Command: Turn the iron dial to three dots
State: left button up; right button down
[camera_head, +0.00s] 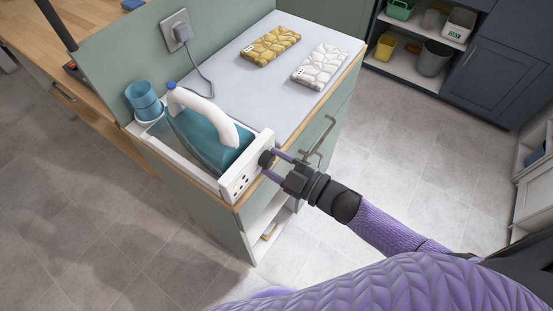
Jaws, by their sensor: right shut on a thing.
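The iron (205,128), teal with a white handle, rests in a white holder (180,160) at the near left corner of the cabinet top. A dark round dial (266,159) is on the holder's front face, beside a panel (240,183) with dark dot marks. My right gripper (277,164) is shut on the dial from the right side. The dial's setting is too small to read, and the fingers partly cover it. My left gripper is not in view.
Two patterned cases, one gold (270,46) and one white (321,66), lie on the grey cabinet top (235,75). A blue cup (145,100) stands left of the iron. A plugged-in cord hangs from a wall socket (177,31). A drawer handle (322,136) is close to my right gripper.

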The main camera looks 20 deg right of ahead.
jog(key=m+p, duration=0.1)
jog(key=m, duration=0.4)
jog(key=shift+m, duration=0.3)
jog(key=m, duration=0.4)
jog(key=shift+s+a, duration=0.1)
jog(key=m, duration=0.6)
jog(key=shift+a+m, duration=0.1)
jog(key=shift+m, duration=0.3)
jog(key=m, duration=0.2)
jog(key=shift+m, duration=0.3)
jog(key=shift+s+m, duration=0.1)
jog(key=shift+m, duration=0.6)
